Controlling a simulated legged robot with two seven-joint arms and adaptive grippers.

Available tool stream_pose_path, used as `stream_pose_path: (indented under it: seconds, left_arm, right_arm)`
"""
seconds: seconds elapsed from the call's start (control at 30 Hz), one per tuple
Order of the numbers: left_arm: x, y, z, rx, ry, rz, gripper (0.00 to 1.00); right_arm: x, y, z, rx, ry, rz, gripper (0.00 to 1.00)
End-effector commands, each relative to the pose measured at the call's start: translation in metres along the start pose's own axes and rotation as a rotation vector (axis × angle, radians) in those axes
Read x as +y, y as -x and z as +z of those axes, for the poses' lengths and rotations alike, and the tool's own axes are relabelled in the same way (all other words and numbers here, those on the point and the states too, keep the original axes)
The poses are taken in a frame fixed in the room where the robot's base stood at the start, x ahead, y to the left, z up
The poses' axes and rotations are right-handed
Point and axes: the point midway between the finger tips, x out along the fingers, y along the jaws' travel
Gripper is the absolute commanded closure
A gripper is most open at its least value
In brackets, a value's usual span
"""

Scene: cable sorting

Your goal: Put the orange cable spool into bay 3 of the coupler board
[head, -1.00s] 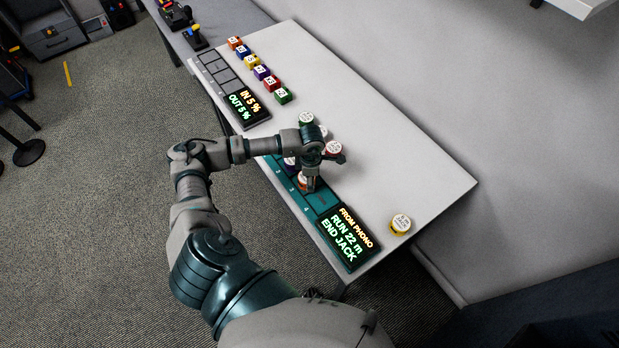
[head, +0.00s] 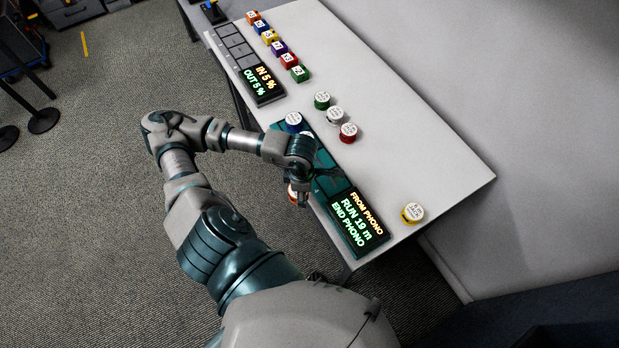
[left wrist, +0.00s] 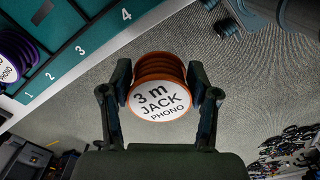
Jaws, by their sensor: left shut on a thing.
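The orange cable spool (left wrist: 158,93), its white top marked "3 m JACK PHONO", is between the fingers of my left gripper (head: 301,196), which is shut on it. In the head view the spool (head: 292,194) is partly hidden by the gripper and lies off the board's front edge, over the floor. The teal coupler board (left wrist: 62,52) has bays numbered 1 to 4. My forearm hides part of the board in the head view. My right gripper is not in view.
Green (head: 322,100), white (head: 335,115) and red (head: 348,132) spools stand behind the board. A yellow spool (head: 412,212) stands at the right. The board's display (head: 357,218) reads "RUN 19 m END PHONO". Small colored blocks line a second board (head: 240,50).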

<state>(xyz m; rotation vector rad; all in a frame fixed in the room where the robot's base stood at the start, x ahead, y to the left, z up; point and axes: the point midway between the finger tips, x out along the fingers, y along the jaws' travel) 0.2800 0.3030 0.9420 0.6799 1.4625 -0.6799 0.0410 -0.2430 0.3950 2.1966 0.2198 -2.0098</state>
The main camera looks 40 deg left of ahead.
Motion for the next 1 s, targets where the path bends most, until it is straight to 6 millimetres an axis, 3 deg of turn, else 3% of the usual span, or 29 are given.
stream_pose_path:
  seconds: [0.07, 0.17, 0.4, 0.53, 0.73, 1.0]
  left_arm:
    - [0.003, 0.006, 0.002, -0.002, 0.002, 0.0, 0.85]
    - [0.023, 0.017, 0.014, -0.006, 0.005, -0.002, 0.85]
    - [0.102, 0.039, 0.049, -0.007, 0.009, -0.005, 0.85]
    - [0.13, 0.039, 0.058, -0.006, 0.006, -0.005, 0.85]
    - [0.148, 0.033, 0.063, -0.006, 0.0, 0.0, 0.85]
    - [0.15, 0.015, 0.063, -0.006, -0.002, -0.001, 0.85]
  right_arm:
    - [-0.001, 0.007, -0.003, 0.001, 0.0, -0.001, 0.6]
    - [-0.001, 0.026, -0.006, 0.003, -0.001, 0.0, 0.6]
    - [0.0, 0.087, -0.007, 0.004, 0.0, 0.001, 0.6]
    - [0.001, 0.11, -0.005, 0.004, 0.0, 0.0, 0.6]
    - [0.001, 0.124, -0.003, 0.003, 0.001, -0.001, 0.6]
    - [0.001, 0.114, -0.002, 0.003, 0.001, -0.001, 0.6]
